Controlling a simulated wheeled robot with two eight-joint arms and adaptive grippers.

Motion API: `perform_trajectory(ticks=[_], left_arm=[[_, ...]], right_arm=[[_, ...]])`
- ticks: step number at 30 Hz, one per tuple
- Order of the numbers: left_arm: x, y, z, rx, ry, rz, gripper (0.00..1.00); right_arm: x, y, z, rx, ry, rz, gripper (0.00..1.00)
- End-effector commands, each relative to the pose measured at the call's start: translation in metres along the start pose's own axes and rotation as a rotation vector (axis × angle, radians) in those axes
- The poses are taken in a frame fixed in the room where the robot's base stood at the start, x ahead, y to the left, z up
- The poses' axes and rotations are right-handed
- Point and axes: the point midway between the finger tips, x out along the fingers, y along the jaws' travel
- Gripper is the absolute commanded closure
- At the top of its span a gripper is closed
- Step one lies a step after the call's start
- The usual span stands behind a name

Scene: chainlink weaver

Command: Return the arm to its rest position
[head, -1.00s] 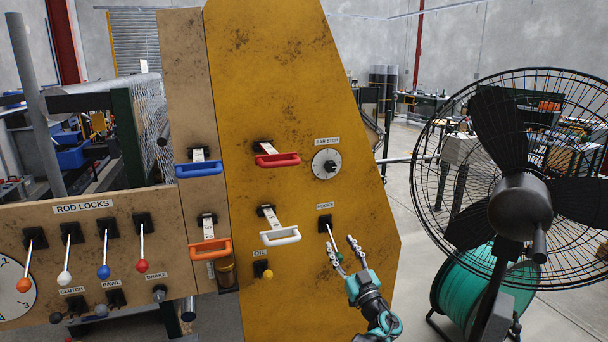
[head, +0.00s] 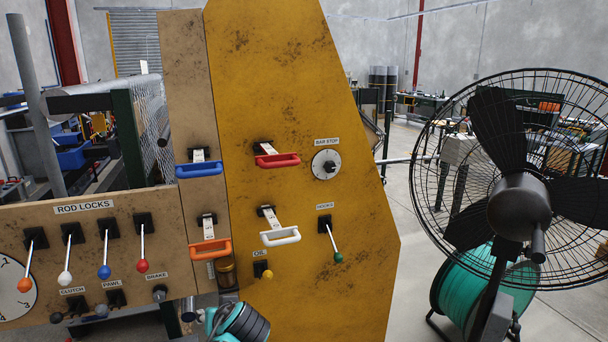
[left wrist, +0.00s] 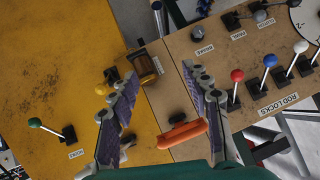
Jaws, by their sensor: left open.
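My left gripper (left wrist: 158,78) shows in the left wrist view, with its two ribbed fingers wide apart and nothing between them. It hovers in front of the panels, whose picture is turned over there. The orange handle (left wrist: 182,135) lies behind the gap between the fingers. In the head view only a teal and black part of my arm (head: 242,322) shows at the bottom edge, and the gripper's fingers are out of that view. The HOOKS lever with its green knob (head: 338,257) slants down to the right, free of any gripper; it also shows in the left wrist view (left wrist: 35,123).
The yellow panel (head: 285,80) carries red (head: 278,160) and white (head: 281,237) handles. Blue (head: 199,170) and orange handles stick out to its left. The rod-lock levers (head: 104,271) stand at lower left. A large fan (head: 520,205) stands at right.

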Motion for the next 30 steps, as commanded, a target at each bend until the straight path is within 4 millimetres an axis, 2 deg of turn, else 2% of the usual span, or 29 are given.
perform_trajectory(ticks=[1,5,9,12,15,18,30], left_arm=[[-0.010,-0.016,0.025,0.011,-0.047,0.031,0.52],[-0.035,-0.035,0.090,0.053,-0.151,0.149,0.52],[-0.060,-0.038,0.149,0.083,-0.211,0.281,0.52],[-0.072,-0.035,0.178,0.095,-0.225,0.357,0.52],[-0.079,-0.032,0.195,0.102,-0.228,0.406,0.52],[-0.083,-0.029,0.202,0.106,-0.227,0.429,0.52],[-0.083,-0.029,0.203,0.108,-0.226,0.433,0.52]], right_arm=[[0.000,0.000,0.000,0.000,0.000,0.000,0.60],[0.000,0.000,0.000,0.000,0.000,0.000,0.60],[0.000,0.000,0.000,0.000,0.000,0.000,0.60],[0.000,0.000,0.000,0.000,0.000,0.000,0.60],[0.000,0.000,0.000,0.000,0.000,0.000,0.60],[0.000,0.000,0.000,0.000,0.000,0.000,0.60],[0.000,0.000,0.000,0.000,0.000,0.000,0.60]])
